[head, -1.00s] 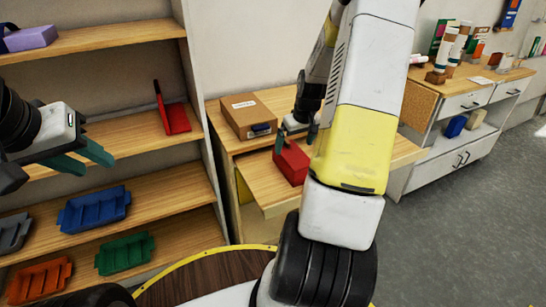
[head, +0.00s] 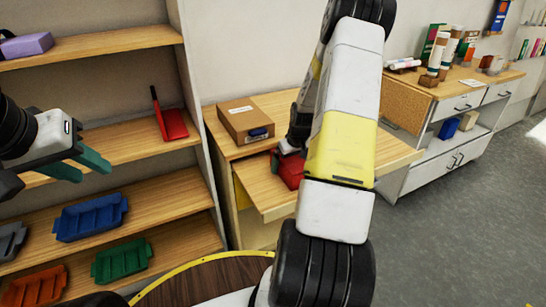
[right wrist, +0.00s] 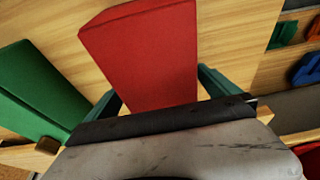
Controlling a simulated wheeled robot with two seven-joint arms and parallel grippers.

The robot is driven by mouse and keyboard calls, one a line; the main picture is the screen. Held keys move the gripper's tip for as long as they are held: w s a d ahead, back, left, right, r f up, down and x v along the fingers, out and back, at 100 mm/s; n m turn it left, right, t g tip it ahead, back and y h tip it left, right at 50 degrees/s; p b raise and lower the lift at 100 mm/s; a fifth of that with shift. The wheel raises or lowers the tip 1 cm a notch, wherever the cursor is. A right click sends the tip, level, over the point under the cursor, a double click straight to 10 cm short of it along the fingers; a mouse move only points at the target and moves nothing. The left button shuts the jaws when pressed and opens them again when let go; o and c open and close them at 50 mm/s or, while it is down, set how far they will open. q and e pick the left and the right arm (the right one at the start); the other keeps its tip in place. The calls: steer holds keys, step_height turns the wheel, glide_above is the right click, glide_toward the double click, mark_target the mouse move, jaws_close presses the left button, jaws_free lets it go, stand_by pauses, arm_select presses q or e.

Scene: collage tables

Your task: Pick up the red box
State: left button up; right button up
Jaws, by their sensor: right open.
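The red box (head: 290,172) lies on the lower wooden surface of the small table, partly hidden behind my right arm. In the right wrist view the red box (right wrist: 145,55) reaches down between the two teal fingers of my right gripper (right wrist: 160,92). The fingers stand on either side of the box, and I cannot tell whether they touch it. In the head view the right gripper's fingers are hidden. My left gripper (head: 82,167) is open and empty in front of the shelf at the left.
A cardboard box (head: 246,121) sits behind the red box. A green object (right wrist: 38,90) lies left of it in the wrist view. The shelf holds a red object (head: 171,124) and blue (head: 90,216), green (head: 122,260) and orange (head: 35,287) trays. A cabinet (head: 455,105) stands right.

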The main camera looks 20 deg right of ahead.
steer(key=c, duration=1.5)
steer(key=shift+o, duration=0.2)
steer(key=shift+r, duration=0.1)
